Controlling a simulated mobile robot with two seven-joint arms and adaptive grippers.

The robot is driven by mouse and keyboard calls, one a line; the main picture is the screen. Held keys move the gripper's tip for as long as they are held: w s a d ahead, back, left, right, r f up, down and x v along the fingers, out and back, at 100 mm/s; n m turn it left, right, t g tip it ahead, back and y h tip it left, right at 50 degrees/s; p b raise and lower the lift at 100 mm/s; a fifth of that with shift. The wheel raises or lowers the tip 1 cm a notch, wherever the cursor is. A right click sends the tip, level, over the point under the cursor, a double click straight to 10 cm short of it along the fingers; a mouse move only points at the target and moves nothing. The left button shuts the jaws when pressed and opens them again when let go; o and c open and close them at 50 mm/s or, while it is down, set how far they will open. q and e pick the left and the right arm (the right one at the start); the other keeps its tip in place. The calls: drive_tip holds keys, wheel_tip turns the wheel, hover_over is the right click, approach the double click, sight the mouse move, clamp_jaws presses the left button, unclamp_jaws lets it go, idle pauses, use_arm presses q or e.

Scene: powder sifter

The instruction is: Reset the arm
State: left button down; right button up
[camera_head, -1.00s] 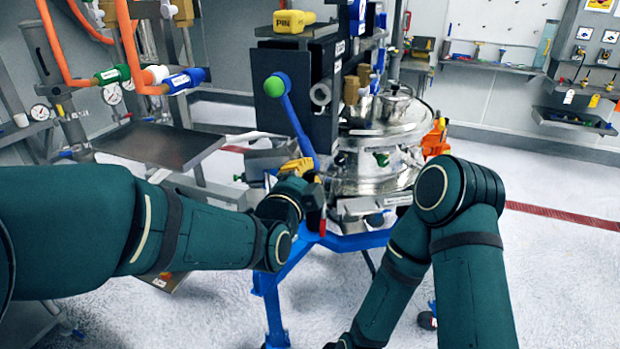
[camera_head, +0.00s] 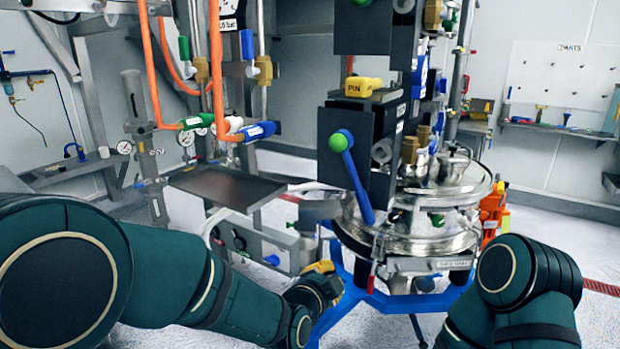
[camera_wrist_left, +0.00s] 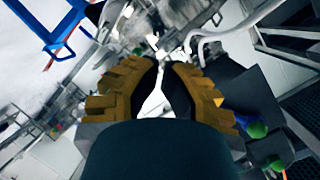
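My left arm comes in from the left in the head view. Its gripper (camera_head: 320,268), with yellow-brown finger parts, is low in front of the sifter's blue stand (camera_head: 346,304). In the left wrist view the two fingers (camera_wrist_left: 160,68) stand apart with nothing between them, so the gripper is open and empty. My right arm (camera_head: 515,285) is bent at the lower right; its gripper is out of the picture. The steel powder sifter (camera_head: 432,243) stands between the arms. A blue lever with a green knob (camera_head: 340,141) rises in front of its dark column.
A dark tray shelf (camera_head: 225,187) is left of the sifter. Orange hoses (camera_head: 216,75) with coloured valve handles hang above it. An orange item (camera_head: 493,212) is right of the sifter. Wall shelves (camera_head: 565,130) are at the back right. Open white floor lies between.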

use_arm(q)
drive_tip(key=s+a+f+n+g+y, duration=0.1)
drive_tip(key=s+a+f+n+g, duration=0.2)
drive_tip(key=f, duration=0.4)
drive_tip(key=s+a+f+n+g+y, duration=0.1)
drive_tip(key=a+f+n, duration=0.2)
drive_tip(key=a+f, duration=0.3)
drive_tip(key=s+a+f+n+g+y, duration=0.1)
drive_tip(key=s+a+f+n+g, duration=0.15)
drive_tip(key=f, duration=0.55)
drive_tip(key=s+a+f+n+g, duration=0.2)
drive_tip(key=s+f+n, duration=0.2)
drive_tip(key=s, duration=0.3)
drive_tip(key=s+a+f+n+g, duration=0.3)
drive_tip(key=s+f+n, duration=0.2)
drive_tip(key=s+f, duration=0.2)
drive_tip(key=shift+s, duration=0.7)
